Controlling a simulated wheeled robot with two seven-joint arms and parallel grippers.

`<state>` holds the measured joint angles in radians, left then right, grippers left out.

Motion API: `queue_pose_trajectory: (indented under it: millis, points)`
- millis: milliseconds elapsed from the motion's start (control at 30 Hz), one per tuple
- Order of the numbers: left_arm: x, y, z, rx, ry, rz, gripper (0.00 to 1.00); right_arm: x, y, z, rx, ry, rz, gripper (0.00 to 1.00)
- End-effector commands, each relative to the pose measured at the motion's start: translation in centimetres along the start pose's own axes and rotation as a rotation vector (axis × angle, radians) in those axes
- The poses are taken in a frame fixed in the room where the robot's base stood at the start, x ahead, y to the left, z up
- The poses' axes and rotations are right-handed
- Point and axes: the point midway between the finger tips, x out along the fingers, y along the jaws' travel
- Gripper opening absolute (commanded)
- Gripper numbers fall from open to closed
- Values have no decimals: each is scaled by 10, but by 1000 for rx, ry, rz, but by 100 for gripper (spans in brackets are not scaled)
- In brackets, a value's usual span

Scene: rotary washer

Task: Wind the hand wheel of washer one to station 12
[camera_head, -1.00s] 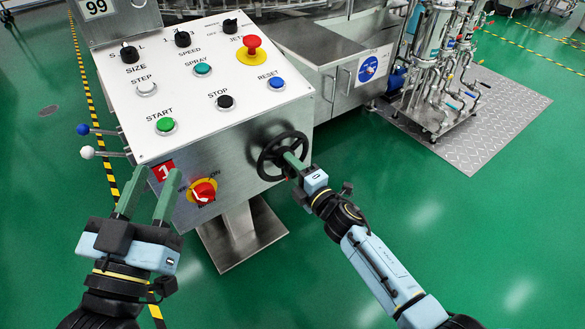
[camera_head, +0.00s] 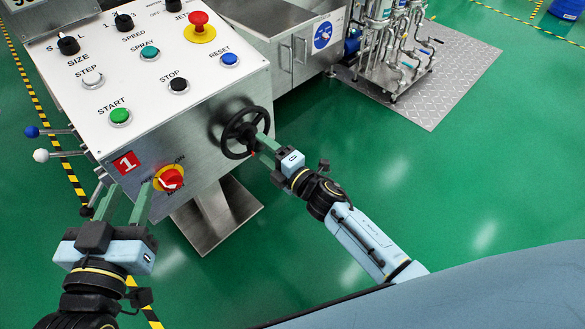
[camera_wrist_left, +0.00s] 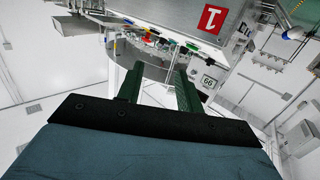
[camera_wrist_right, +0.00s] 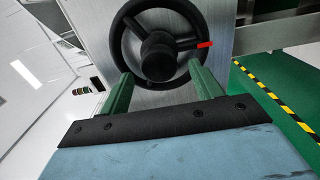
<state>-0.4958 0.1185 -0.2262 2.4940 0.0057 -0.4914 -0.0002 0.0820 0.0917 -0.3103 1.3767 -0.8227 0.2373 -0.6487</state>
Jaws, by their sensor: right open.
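My right gripper (camera_head: 258,145) is open at the wheel. In the right wrist view its two green fingers (camera_wrist_right: 163,95) stand apart, in front of the lower rim of the wheel (camera_wrist_right: 118,45). I cannot tell whether the fingers touch the rim. My left gripper (camera_head: 128,195) is open and empty, in front of the box.
A red and yellow rotary switch (camera_head: 170,178) sits left of the wheel. The sloped panel carries buttons, knobs and a red emergency stop (camera_head: 199,24). Levers with blue and white balls (camera_head: 41,155) stick out at left.

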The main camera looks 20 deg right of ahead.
Motion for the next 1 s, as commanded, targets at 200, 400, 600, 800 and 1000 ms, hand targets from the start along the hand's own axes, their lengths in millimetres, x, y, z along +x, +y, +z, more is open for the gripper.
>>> queue_pose_trajectory:
  millis: [200,400,600,800,1000]
  points:
    - [-9,-8,36,4,-235,-20,36,-33,1,0,0,-1,-2,64]
    - [-26,-15,68,4,-441,-39,36,-63,1,0,1,-1,-3,64]
    - [-42,-19,89,2,-589,-52,36,-87,1,0,1,-1,-2,64]
    - [-50,-21,98,1,-649,-57,36,-96,0,0,0,0,-1,64]
    - [-50,-22,99,1,-655,-58,36,-97,0,0,-1,-1,0,64]
